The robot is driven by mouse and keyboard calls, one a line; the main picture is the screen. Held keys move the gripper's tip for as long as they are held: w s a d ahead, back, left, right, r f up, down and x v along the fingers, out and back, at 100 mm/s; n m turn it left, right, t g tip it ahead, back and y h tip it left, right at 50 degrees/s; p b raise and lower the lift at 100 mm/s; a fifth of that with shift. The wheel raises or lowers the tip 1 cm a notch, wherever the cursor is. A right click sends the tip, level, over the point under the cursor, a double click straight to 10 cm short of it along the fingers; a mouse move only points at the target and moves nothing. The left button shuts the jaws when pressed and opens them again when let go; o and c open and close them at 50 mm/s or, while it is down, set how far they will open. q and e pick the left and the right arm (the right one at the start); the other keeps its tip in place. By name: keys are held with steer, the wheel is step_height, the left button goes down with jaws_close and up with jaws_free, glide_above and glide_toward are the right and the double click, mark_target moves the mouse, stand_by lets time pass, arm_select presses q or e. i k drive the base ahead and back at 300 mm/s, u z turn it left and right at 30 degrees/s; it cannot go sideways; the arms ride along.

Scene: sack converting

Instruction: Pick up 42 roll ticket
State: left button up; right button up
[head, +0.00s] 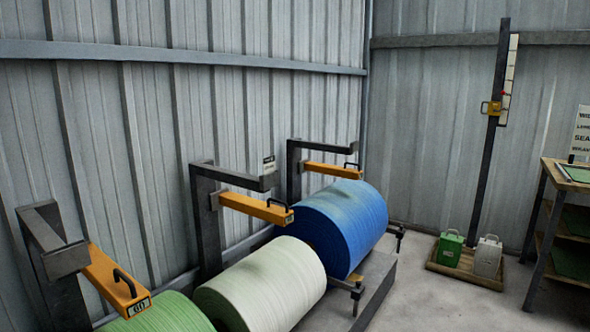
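No ticket that I can read as 42 shows. A small pale tag (268,164) stands on the dark arm of the middle roll stand, its print too small to read. A small label (138,307) with unreadable marks sits on the end of the nearest orange arm (108,275), above the green roll (160,315). Another small plate (289,219) is on the end of the middle orange arm (255,207), above the white roll (265,288). The far orange arm (332,170) is above the blue roll (340,222). Neither of my grippers is in view.
A wooden tray (440,268) on the floor holds a green container (450,248) and a white container (487,257). A dark post (487,150) carries a yellow slider (491,108). A shelved wooden table (546,175) with a sign (582,130) stands right. Bare floor (425,300) lies between.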

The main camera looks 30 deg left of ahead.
mark_target(268, 162)
steer(key=i, duration=3)
steer(key=u, duration=3.5)
